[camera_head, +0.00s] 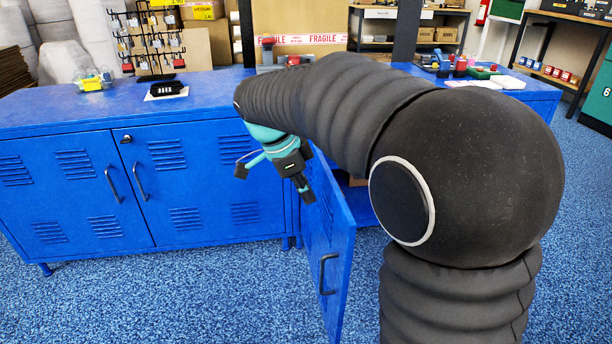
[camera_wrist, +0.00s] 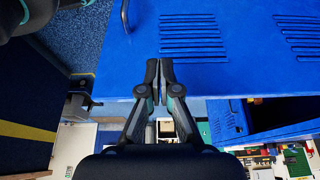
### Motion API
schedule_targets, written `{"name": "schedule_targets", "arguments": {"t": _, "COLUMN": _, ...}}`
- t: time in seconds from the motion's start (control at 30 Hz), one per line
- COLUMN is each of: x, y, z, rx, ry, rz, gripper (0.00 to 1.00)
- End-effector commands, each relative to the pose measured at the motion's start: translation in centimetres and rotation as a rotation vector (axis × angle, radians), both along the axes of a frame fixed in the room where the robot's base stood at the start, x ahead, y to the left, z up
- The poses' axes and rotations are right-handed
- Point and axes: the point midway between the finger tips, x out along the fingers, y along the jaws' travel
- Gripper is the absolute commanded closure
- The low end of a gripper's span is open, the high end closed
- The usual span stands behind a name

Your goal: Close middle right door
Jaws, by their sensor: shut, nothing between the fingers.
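The open door (camera_head: 338,255) is a blue louvred panel with a dark handle (camera_head: 325,273) near its free edge. It swings out toward me, and its outer face looks left. My gripper (camera_head: 304,190) is low beside the hinge-side upper part of that outer face; my arm hides much of the cabinet behind. In the wrist view a blue louvred panel (camera_wrist: 240,70) with part of a handle (camera_wrist: 125,14) fills the upper right. My gripper (camera_wrist: 160,75) shows its two dark fingertips together and empty in front of this panel. Whether they touch it cannot be told.
Two shut blue doors (camera_head: 70,190) stand to the left, with handles. A black tray (camera_head: 166,88) and a padlock rack (camera_head: 147,38) sit on the blue top. A box (camera_head: 357,180) shows inside the open compartment. Blue carpet (camera_head: 180,300) in front is clear.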

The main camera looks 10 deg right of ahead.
Motion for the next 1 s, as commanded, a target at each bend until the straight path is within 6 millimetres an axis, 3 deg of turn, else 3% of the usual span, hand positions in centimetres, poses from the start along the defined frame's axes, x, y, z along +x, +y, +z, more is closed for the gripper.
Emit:
{"name": "schedule_targets", "arguments": {"t": 0.1, "x": 0.0, "y": -1.9, "z": 0.2, "rx": 0.001, "ry": -0.001, "rz": -0.003, "gripper": 1.0}}
{"name": "schedule_targets", "arguments": {"t": 0.3, "x": 0.0, "y": -3.6, "z": 0.2, "rx": 0.001, "ry": -0.001, "rz": 0.0, "gripper": 1.0}}
{"name": "schedule_targets", "arguments": {"t": 0.67, "x": 0.0, "y": -3.9, "z": 0.2, "rx": 0.001, "ry": -0.001, "rz": 0.001, "gripper": 1.0}}
{"name": "schedule_targets", "arguments": {"t": 0.7, "x": 0.0, "y": -5.9, "z": 0.2, "rx": -0.002, "ry": -0.001, "rz": -0.005, "gripper": 1.0}}
{"name": "schedule_targets", "arguments": {"t": 0.87, "x": 0.0, "y": -4.5, "z": 0.1, "rx": 0.0, "ry": -0.001, "rz": 0.014, "gripper": 1.0}}
{"name": "schedule_targets", "arguments": {"t": 1.0, "x": 0.0, "y": -5.9, "z": 0.1, "rx": 0.001, "ry": 0.0, "rz": 0.051, "gripper": 1.0}}
